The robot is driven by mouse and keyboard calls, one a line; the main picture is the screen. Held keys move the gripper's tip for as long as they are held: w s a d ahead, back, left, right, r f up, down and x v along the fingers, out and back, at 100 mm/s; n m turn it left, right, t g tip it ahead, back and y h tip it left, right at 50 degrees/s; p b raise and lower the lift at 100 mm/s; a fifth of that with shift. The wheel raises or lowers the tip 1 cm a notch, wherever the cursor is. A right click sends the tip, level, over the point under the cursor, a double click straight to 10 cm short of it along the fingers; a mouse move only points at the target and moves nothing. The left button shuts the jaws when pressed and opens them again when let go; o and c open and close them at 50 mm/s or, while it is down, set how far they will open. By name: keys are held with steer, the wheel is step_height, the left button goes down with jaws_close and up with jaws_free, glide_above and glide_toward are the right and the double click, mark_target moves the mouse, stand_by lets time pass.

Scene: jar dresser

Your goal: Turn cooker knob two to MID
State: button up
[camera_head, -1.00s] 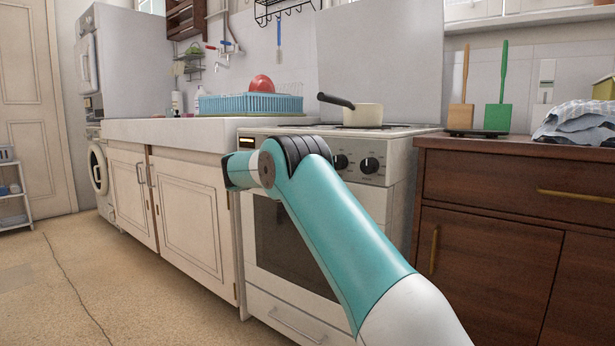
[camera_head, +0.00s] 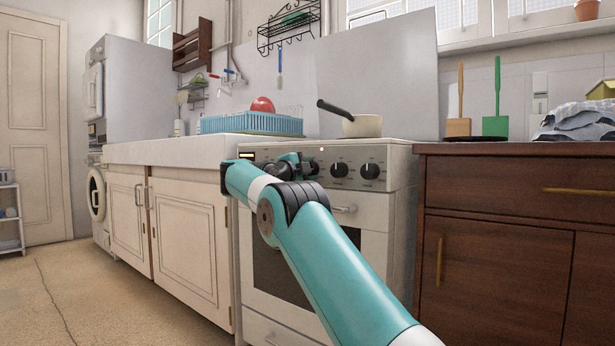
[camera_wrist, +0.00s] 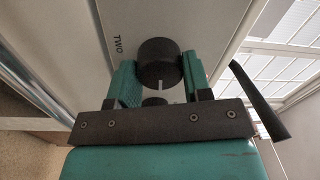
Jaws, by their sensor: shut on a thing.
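Cooker knob two (camera_wrist: 157,58) is a round black knob between the two green fingers of my gripper (camera_wrist: 158,72) in the wrist view. The word "TWO" is printed on the panel to its left. My gripper is shut on this knob. A short white mark shows at the knob's lower edge, pointing down in that view; the setting labels cannot be read. In the head view my gripper (camera_head: 298,165) is at the front panel of the white cooker (camera_head: 400,158), and my arm partly hides the knobs there.
Two more black knobs (camera_head: 339,170) (camera_head: 370,171) are to the right of my gripper. A small red light shows on the panel above. A cream pan (camera_head: 364,126) with a dark handle stands on the cooker. A wooden cabinet (camera_head: 500,240) is right, white cupboards (camera_head: 190,225) left.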

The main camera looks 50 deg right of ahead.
steer(key=shift+f+m, duration=0.1)
steer(key=shift+m, duration=0.4)
steer(key=o, duration=0.9)
